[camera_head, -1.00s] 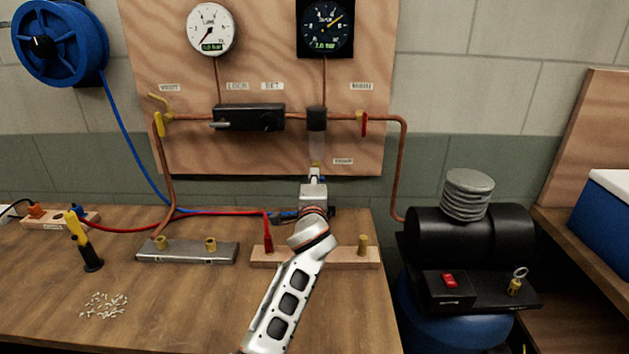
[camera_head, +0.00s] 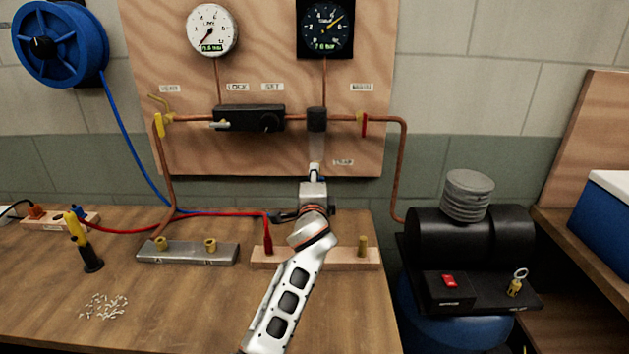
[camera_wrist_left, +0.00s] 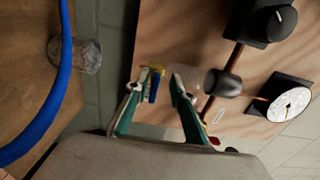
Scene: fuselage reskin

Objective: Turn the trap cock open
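The trap hangs under the copper pipe on the wooden panel, with a dark head (camera_head: 317,119) and a clear bowl (camera_head: 316,148). The bowl also shows in the left wrist view (camera_wrist_left: 194,79). The trap cock, a small yellow and blue part (camera_wrist_left: 154,85), is below the bowl. In the left wrist view it lies between my left gripper's fingers (camera_wrist_left: 157,80), with gaps visible; contact is unclear. My left gripper (camera_head: 315,171) looks open, just under the bowl, and hides the cock in the head view. My right gripper is out of view.
A clear cup (camera_wrist_left: 76,54) and a blue hose (camera_wrist_left: 55,95) show beside the gripper. A yellow vent handle (camera_head: 159,124) and a red main handle (camera_head: 364,124) flank the trap. The black compressor (camera_head: 470,237) stands right of the bench (camera_head: 190,310).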

